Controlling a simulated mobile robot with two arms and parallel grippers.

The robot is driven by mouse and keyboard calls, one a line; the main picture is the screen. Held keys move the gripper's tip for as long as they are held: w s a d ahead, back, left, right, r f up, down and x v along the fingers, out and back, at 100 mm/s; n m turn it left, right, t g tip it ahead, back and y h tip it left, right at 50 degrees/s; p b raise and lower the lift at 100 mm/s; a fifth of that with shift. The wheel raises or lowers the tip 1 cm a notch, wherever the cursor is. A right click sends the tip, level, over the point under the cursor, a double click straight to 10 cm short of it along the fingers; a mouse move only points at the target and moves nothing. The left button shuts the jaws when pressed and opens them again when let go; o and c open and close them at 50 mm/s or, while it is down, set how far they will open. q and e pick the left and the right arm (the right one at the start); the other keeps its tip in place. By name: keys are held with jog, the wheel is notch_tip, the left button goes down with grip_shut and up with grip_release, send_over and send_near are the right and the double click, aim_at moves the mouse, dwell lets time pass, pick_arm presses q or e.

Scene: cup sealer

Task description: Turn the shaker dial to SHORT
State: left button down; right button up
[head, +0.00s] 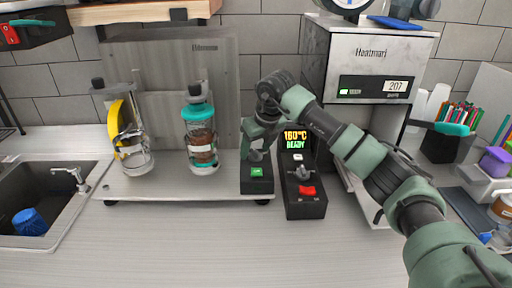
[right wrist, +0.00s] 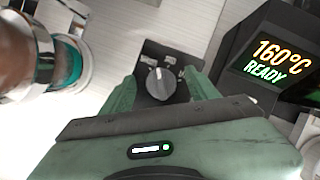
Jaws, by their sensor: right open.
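The shaker dial (right wrist: 160,82) is a grey knob on a black panel in the right wrist view. Small labels surround its far side, too blurred to read. Its pale pointer mark seems to face roughly up in that view. In the head view the dial is at the shaker's black control box (head: 257,186), above a green button, largely covered by my gripper. My right gripper (head: 257,143) points down over this box. In the right wrist view its open green fingers (right wrist: 160,90) stand either side of the dial, with gaps visible; I cannot tell whether they touch it. My left gripper is not in view.
The shaker plate (head: 165,189) holds two clear bottles, one with a yellow piece (head: 115,121), one with a teal top (head: 197,112). A black unit (head: 305,205) reading 160°C READY stands close right of the box. A sink (head: 45,200) is at left; the front counter is clear.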

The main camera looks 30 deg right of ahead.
grip_shut()
jog(key=shift+n, duration=0.3)
jog(key=shift+d+n+y, duration=0.1)
jog(key=shift+n+y, duration=0.3)
jog(key=shift+n, duration=0.5)
jog(key=shift+w+n+g+y, duration=0.1)
jog(key=shift+n+g+y, duration=0.45)
jog(key=shift+n, duration=1.25)
grip_release()
